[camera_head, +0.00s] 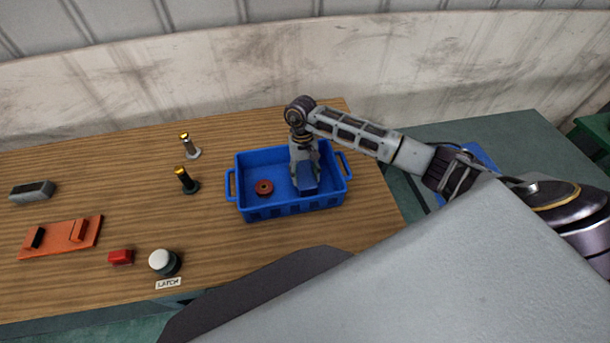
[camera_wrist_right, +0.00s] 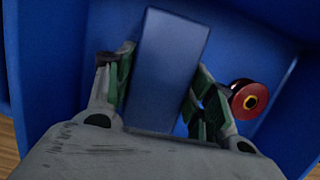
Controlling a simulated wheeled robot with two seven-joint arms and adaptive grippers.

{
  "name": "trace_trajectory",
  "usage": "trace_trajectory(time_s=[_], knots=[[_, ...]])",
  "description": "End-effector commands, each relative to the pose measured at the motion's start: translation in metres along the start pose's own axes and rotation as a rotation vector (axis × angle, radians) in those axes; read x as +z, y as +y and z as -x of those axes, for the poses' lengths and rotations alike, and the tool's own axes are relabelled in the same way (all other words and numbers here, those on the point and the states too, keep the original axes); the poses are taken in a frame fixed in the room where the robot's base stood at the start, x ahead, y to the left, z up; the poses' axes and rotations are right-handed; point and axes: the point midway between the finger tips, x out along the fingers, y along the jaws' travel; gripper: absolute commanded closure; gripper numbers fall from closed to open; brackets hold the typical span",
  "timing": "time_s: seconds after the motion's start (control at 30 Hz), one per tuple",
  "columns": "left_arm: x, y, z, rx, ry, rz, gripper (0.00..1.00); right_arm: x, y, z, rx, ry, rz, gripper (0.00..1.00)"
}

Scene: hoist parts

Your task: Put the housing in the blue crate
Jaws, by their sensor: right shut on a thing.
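The blue crate (camera_head: 272,209) stands on the wooden table, open at the top. My right gripper (camera_head: 305,176) reaches down into its right half and is shut on a blue box-shaped part, which I take to be the housing (camera_head: 308,190). In the right wrist view the housing (camera_wrist_right: 170,60) sits between the two fingers (camera_wrist_right: 160,76) with the crate's blue walls around it. I cannot tell whether its underside touches the crate floor. My left gripper is not in view.
A red spool with a brass centre (camera_head: 264,187) lies in the crate's left half, close to the gripper. Left on the table are two upright posts (camera_head: 188,180), an orange plate (camera_head: 60,238), a grey block (camera_head: 32,191), a red block (camera_head: 121,257) and a white-topped button (camera_head: 162,261).

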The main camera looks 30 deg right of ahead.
Motion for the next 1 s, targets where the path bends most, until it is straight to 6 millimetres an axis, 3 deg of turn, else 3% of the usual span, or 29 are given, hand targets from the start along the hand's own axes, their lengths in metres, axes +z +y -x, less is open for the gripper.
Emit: trace_trajectory(time_s=[0.2,0.67,0.7,0.8,0.87,1.0], knots=[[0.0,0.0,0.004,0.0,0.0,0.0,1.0,-0.003,0.0,-0.011,-0.001,0.002,0.001,0.68],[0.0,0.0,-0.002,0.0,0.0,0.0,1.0,-0.004,0.0,-0.015,0.0,0.002,0.001,0.68],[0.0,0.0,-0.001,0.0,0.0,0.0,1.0,-0.004,0.0,-0.015,0.001,0.001,0.001,0.43],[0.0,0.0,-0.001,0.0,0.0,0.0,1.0,-0.004,0.0,-0.015,0.0,0.001,0.001,0.3],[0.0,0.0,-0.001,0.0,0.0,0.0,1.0,-0.004,0.0,-0.015,0.0,0.001,0.001,0.25],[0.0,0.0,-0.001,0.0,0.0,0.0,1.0,-0.004,0.0,-0.015,0.0,0.001,0.001,0.25]])
